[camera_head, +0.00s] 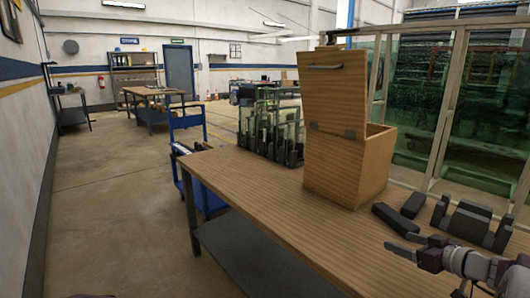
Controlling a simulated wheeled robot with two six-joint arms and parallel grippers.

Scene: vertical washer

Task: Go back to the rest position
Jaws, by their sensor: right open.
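My right gripper (404,244) is at the lower right, over the near right part of the wooden table (260,195). Its jaws are open and I see nothing between them. Its arm comes in from the right edge. My left gripper is not in view. A wooden box (345,165) stands on the table beyond the right gripper, apart from it. Its tall panel with a handle (325,67) stands upright, and the box is open at the top. Its inside is mostly hidden.
Dark grey blocks (397,220) and a dark holder-like piece (470,222) lie on the table near my right gripper. The floor at left is clear. Glass panels (420,95) stand at right.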

